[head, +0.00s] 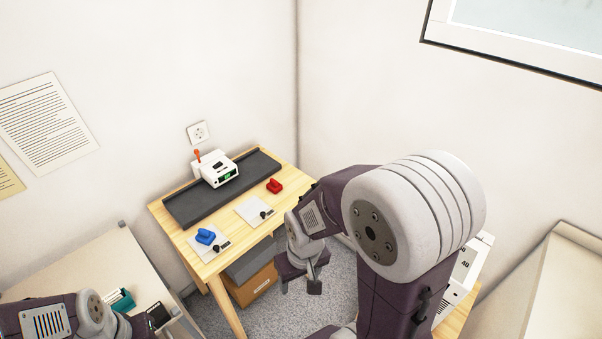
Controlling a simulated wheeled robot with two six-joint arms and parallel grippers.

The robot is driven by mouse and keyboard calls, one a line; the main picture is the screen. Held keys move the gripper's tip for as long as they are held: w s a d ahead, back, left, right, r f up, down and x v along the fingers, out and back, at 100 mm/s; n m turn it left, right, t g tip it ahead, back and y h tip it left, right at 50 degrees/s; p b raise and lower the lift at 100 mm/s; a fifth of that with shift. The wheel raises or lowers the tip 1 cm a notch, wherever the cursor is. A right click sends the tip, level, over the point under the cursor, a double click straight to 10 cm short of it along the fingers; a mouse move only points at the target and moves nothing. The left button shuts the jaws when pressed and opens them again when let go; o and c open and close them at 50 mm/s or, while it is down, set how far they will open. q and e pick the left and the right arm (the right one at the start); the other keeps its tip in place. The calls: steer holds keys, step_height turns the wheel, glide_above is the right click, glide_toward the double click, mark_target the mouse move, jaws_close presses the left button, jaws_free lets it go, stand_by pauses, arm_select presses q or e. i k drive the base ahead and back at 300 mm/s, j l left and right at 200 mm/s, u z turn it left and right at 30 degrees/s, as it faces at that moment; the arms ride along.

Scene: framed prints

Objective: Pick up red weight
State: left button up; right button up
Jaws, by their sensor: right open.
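The red weight (274,186) is a small red block on the wooden table (178,236), near the front right edge of the dark grey mat. A blue weight (205,236) sits on a white sheet at the table's left front. My right gripper (301,284) is open and empty, hanging in front of the table's right side, below and to the right of the red weight and apart from it. My left arm shows at the bottom left, but its gripper fingers are not in view.
A white device (217,170) with a green display and a red-tipped part stands on the dark mat (186,207). A white sheet (250,211) with a small black item lies before the red weight. A cardboard box (253,284) is under the table. Walls close the back.

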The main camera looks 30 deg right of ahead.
mark_target(275, 187)
steer(key=z, duration=0.75)
steer(key=i+l+u, duration=0.1)
steer(key=i+u, duration=0.3)
steer(key=i+l+u, duration=0.15)
steer(key=u, duration=0.25)
steer(key=i+l+u, duration=0.25)
steer(key=u, duration=0.15)
